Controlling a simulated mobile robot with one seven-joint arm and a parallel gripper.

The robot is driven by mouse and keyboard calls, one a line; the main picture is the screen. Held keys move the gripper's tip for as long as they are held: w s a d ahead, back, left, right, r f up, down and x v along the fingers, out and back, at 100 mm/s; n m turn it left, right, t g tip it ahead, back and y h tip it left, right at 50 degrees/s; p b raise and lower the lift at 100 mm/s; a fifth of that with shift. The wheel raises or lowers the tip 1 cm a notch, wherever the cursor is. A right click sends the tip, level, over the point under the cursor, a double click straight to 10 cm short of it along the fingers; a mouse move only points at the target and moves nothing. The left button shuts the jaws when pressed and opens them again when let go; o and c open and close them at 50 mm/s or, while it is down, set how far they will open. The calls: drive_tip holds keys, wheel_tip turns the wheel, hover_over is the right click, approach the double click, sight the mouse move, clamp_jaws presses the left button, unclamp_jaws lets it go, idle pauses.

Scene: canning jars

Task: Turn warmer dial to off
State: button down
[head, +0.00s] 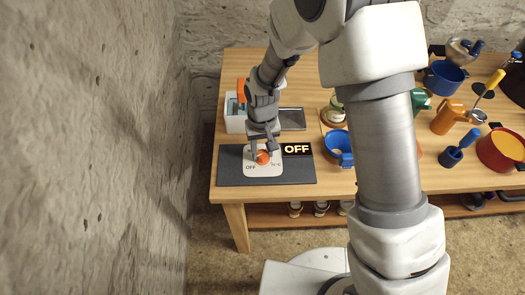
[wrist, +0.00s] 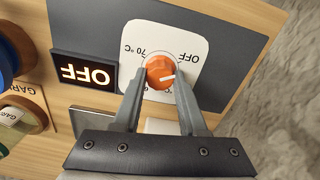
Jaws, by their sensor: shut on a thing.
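The warmer dial is an orange knob (head: 263,157) on a white plate (head: 273,172), which lies on a dark grey panel at the table's left end. Other printed marks include 70 °C; some are hidden by my fingers. A black display (head: 297,149) beside the plate reads OFF; it also shows in the wrist view (wrist: 85,72). My gripper (wrist: 160,79) is shut on the dial, one finger on each side.
A white bin (head: 235,124) and a dark grey tray (head: 292,119) lie behind the panel. A blue funnel-like vessel (head: 338,148) stands to the right. Several pots and jugs fill the table's right side. A concrete wall (head: 120,130) stands at the left.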

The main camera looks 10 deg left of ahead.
sight(263, 153)
drive_tip(key=shift+n, duration=0.5)
drive_tip(key=shift+c, duration=2.3)
unclamp_jaws()
drive_tip(key=shift+r, duration=0.15)
wheel_tip(263, 153, up, 17)
drive_tip(key=p, duration=0.1)
drive_tip(key=shift+r, duration=0.1)
